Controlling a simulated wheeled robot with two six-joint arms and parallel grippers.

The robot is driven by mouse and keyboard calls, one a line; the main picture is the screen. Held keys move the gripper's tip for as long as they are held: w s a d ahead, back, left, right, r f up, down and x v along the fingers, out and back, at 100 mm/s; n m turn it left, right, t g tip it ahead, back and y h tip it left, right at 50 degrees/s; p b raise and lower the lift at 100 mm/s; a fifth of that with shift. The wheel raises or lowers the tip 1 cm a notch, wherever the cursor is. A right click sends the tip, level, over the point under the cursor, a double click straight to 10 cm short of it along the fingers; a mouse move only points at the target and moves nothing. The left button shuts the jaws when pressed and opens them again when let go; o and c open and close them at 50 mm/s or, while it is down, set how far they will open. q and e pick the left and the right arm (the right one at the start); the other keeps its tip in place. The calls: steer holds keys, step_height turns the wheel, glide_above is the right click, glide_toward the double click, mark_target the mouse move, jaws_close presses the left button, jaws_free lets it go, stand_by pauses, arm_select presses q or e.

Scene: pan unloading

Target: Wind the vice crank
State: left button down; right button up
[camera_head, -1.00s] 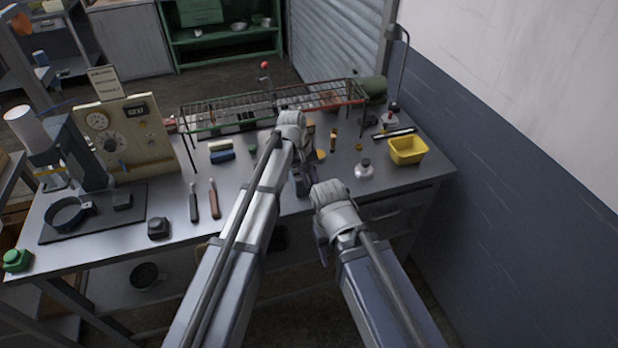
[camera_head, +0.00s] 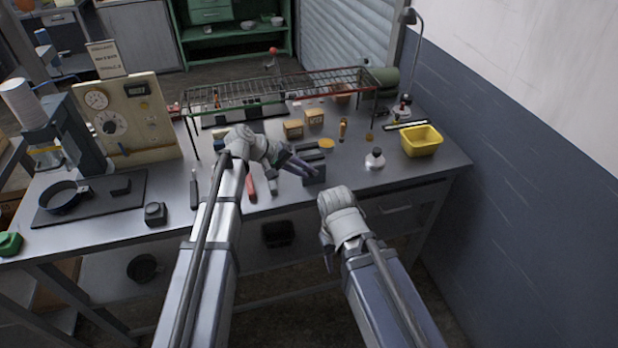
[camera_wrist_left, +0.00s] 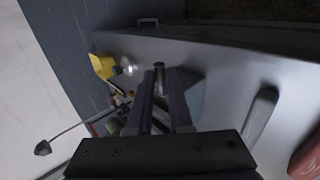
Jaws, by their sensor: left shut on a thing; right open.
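The dark grey vice (camera_head: 314,168) stands at the front edge of the metal bench, right of the middle in the head view. My left gripper (camera_head: 304,166) reaches it from the left, its fingers slanting down to the right. In the left wrist view the two purple-grey fingers (camera_wrist_left: 160,98) are shut on a small dark upright peg, the crank handle (camera_wrist_left: 159,72). A grey part of the vice (camera_wrist_left: 190,92) shows behind the right finger; the rest of the crank is hidden. My right gripper (camera_head: 326,240) hangs in front of the bench, open and away from the vice; its fingers are mostly hidden.
A wire rack (camera_head: 285,88) spans the back of the bench (camera_head: 225,207). A white-capped flask (camera_head: 375,159) and yellow bin (camera_head: 422,141) stand right of the vice. A red-handled tool (camera_head: 250,187) lies near my left wrist. Small boxes (camera_head: 293,128) stand behind.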

arm_select(q)
steer(key=f+h+b, duration=0.1)
steer(key=h+b, duration=0.1)
steer(key=b, duration=0.3)
steer(key=a+f+t+h+b, duration=0.1)
steer(key=f+h+b, duration=0.1)
steer(key=b, duration=0.4)
steer(key=a+f+t+h+b, duration=0.1)
steer(key=h+b, duration=0.2)
steer(key=b, duration=0.3)
steer(key=shift+s+f, duration=0.4)
steer(key=shift+a+t+h+b, duration=0.1)
steer(key=shift+t+h+b, duration=0.2)
steer(key=shift+h+b, duration=0.45)
steer(key=c, duration=0.8)
jaws_free()
steer(key=shift+c, duration=0.2)
steer(key=shift+a, duration=0.1)
steer(key=v, duration=0.7)
steer(key=shift+s+a+b, duration=0.15)
steer(key=shift+a+b, duration=0.1)
steer(key=shift+b, duration=0.05)
